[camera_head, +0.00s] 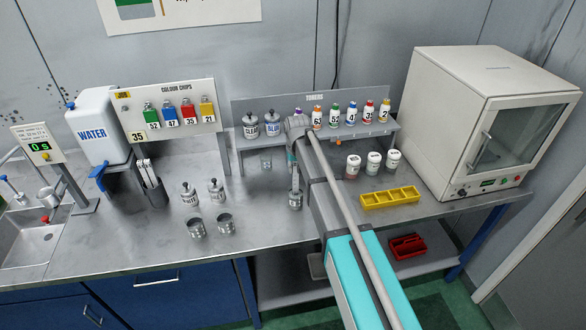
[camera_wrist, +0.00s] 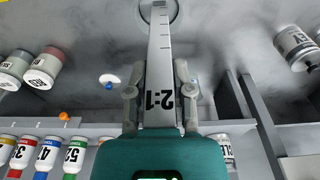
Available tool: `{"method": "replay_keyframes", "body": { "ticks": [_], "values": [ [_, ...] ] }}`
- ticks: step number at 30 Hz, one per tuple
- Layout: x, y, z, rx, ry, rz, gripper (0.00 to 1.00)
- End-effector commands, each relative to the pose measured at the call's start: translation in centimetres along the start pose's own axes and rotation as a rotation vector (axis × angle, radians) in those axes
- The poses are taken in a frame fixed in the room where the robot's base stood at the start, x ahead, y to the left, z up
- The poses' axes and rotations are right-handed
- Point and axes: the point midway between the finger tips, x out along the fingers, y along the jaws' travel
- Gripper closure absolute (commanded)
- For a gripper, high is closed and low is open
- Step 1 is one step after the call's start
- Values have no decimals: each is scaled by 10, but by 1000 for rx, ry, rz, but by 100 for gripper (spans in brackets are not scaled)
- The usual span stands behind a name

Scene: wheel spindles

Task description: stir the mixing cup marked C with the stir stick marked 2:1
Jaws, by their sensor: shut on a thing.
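The stir stick (camera_wrist: 159,45), a pale flat strip with dark "2:1" print and graduation marks, is in my gripper (camera_wrist: 158,92) in the wrist view. The jaws are shut on it from both sides. Its far end reaches the round rim of a cup (camera_wrist: 178,22) at the top edge; whether it is inside the cup I cannot tell. In the head view my gripper (camera_head: 294,172) is low over the bench, above a small metal-looking cup (camera_head: 295,203). Two more such cups (camera_head: 196,229) (camera_head: 225,226) stand open at the left. I cannot read a C on any cup.
A shelf with small numbered bottles (camera_head: 334,115) stands behind my arm. Two labelled bottles (camera_head: 189,193) (camera_head: 216,190) stand left. Bench between is clear.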

Motion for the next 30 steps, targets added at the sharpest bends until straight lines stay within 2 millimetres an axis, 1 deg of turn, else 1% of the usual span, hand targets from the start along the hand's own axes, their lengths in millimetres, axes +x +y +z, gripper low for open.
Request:
{"method": "replay_keyframes", "body": {
  "ticks": [1,3,12,30],
  "values": [
    [6,0,1,0,0,0,100],
    [10,0,1,0,0,0,100],
    [20,1,2,1,0,0,100],
    [22,1,3,2,0,0,100]
  ]
}}
